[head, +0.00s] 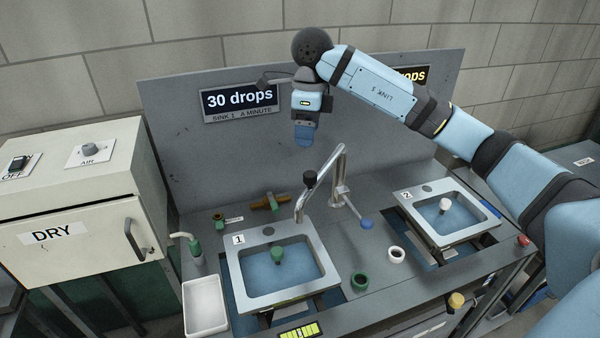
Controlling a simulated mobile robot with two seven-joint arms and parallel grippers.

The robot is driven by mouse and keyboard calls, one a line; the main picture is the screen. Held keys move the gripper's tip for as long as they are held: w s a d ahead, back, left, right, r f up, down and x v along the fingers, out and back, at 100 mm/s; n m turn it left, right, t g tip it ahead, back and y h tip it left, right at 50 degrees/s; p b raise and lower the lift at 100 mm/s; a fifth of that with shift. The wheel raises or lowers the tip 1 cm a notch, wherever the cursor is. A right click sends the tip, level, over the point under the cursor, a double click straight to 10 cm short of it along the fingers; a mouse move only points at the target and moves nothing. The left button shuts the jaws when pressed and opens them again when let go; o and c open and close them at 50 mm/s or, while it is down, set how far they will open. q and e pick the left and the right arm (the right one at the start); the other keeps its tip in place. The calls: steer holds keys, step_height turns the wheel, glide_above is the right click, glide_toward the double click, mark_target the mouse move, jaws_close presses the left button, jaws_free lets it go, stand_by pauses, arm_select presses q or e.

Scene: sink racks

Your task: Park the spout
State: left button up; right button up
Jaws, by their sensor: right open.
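The bent metal spout (329,164) rises from the deck between the two sinks. It has a black collar, and its outlet end hangs over the back right corner of sink 1 (236,264). A thin rod with a blue knob (366,223) reaches from the spout's base area toward the front right. My right gripper (304,142) hangs above and behind the spout, in front of the grey back panel, apart from the spout. It is open and empty, fingers pointing down. Sink 2 (408,208) lies to the right. My left gripper is out of view.
A sign (240,102) reads 30 drops; my right arm partly covers another. Green (360,282) and white (396,255) rings lie between the sinks. Green (277,254) and white (445,205) plugs show in the sinks.

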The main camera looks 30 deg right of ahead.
mark_target(311, 173)
steer(key=shift+h, duration=0.3)
steer(key=f+p, duration=0.1)
steer(key=f, duration=0.2)
steer(key=f+p, duration=0.1)
steer(key=f, duration=0.3)
steer(key=d+f+p, duration=0.1)
steer(key=f, duration=0.3)
steer(key=shift+f, duration=0.2)
steer(key=shift+w+d+f, duration=0.1)
steer(key=shift+f, duration=0.6)
jaws_close()
steer(key=shift+d, duration=0.1)
